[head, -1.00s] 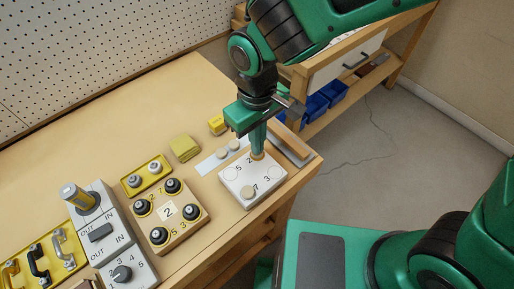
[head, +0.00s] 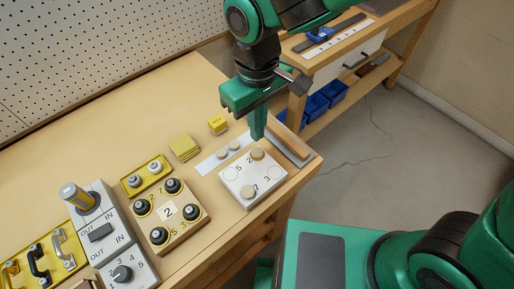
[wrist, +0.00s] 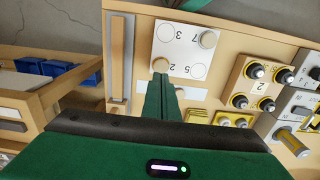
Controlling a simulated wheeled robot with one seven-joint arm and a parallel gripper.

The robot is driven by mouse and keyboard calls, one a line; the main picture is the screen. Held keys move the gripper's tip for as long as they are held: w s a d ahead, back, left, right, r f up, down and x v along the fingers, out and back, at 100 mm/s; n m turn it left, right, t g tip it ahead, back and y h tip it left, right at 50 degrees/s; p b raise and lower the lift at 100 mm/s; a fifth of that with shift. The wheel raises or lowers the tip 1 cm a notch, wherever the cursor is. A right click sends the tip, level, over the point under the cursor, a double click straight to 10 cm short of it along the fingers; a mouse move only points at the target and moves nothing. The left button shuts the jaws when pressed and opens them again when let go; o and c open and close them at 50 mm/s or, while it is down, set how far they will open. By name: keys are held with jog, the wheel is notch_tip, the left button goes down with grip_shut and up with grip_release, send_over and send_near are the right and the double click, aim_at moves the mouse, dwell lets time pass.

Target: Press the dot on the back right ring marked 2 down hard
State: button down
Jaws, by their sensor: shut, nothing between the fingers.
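The white board (head: 240,177) lies on the bench with rings marked 5, 2, 7 and 3. A tan dot (head: 257,154) sits on its back right ring, beside the 2; it also shows in the wrist view (wrist: 160,65). Another tan dot (head: 247,191) sits at the front left ring by the 7. The back left and front right rings are bare. My gripper (head: 258,137) is shut and empty, pointing down, with its tip just above and behind the dot by the 2, apart from it. Its fingers also show in the wrist view (wrist: 162,78).
A wooden block with black knobs (head: 183,232) stands to the left. Yellow blocks (head: 185,148) are farther back.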

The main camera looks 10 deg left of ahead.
jog(key=shift+r, duration=2.8)
jog(key=w+d+m, duration=0.3)
jog(key=d+m, duration=0.1)
jog(key=d, duration=1)
jog(key=w+d+m, duration=0.4)
jog(key=d, duration=1)
jog(key=s+d+f+m, duration=0.1)
jog(key=s+d+m, duration=0.3)
jog(key=s+d, duration=0.3)
jog(key=s+d+m, duration=0.4)
jog(key=s+d, duration=0.3)
jog(key=d, duration=0.4)
jog(key=shift+d+f, duration=0.4)
